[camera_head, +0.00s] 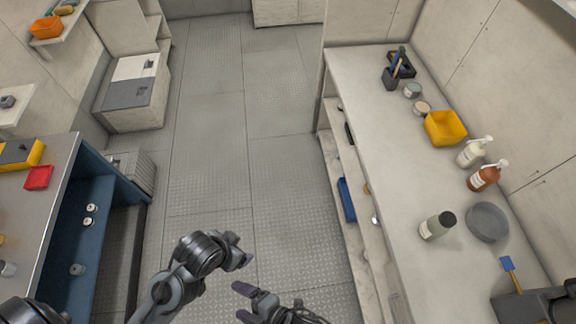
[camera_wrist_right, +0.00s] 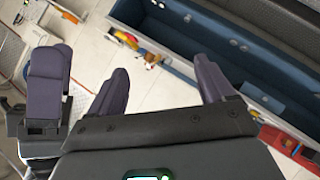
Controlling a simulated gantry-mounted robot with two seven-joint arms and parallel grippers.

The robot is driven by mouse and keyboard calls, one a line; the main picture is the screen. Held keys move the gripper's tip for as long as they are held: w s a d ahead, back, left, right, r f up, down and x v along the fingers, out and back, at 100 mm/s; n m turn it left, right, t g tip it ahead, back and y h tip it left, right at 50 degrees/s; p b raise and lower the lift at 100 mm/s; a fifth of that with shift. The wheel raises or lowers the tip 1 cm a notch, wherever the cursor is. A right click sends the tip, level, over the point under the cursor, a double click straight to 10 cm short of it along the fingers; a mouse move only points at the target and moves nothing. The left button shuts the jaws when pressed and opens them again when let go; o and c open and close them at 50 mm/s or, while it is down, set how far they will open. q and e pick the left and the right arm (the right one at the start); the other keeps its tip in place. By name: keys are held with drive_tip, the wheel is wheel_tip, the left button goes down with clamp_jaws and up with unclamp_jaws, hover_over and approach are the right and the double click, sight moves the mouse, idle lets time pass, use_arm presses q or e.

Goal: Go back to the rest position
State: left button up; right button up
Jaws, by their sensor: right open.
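My right gripper (camera_head: 242,301) is low in the middle of the head view, over the floor between the two counters. Its two dark fingers stand apart in the right wrist view (camera_wrist_right: 160,88), with nothing between them. My left gripper (camera_head: 243,250) is just beyond it in the head view, at the end of the arm that comes in from the lower left. It also shows at the left of the right wrist view (camera_wrist_right: 48,82), close beside the right gripper. I see nothing held in it, but its jaw opening is unclear.
The right counter (camera_head: 385,170) carries a yellow bin (camera_head: 445,128), pump bottles (camera_head: 485,175), a grey round dish (camera_head: 487,222) and a capped bottle (camera_head: 437,226). The left workbench (camera_head: 50,200) has a blue open cabinet and a red tray (camera_head: 39,177). The floor aisle (camera_head: 210,140) is clear.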

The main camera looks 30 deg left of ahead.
drive_tip(key=w+d+r+m+t+h+p, duration=0.1)
drive_tip(key=w+d+r+m+t+h, duration=0.15)
drive_tip(key=w+d+m, duration=0.35)
drive_tip(key=w+d+r+m+t+h, duration=0.2)
drive_tip(key=w+d+m+t, duration=0.2)
drive_tip(key=w+d+m, duration=0.15)
drive_tip(key=s+d+r+m+g+h, duration=0.1)
drive_tip(key=d+m+h, duration=0.6)
drive_tip(key=d+m, duration=0.8)
drive_tip(key=d+r+g, duration=0.1)
drive_tip(key=d, duration=0.8)
drive_tip(key=shift+s+d+r, duration=0.15)
drive_tip(key=shift+d+r, duration=0.1)
drive_tip(key=shift+r, duration=0.1)
drive_tip(key=shift+f+h, duration=0.1)
drive_tip(key=shift+h, duration=0.15)
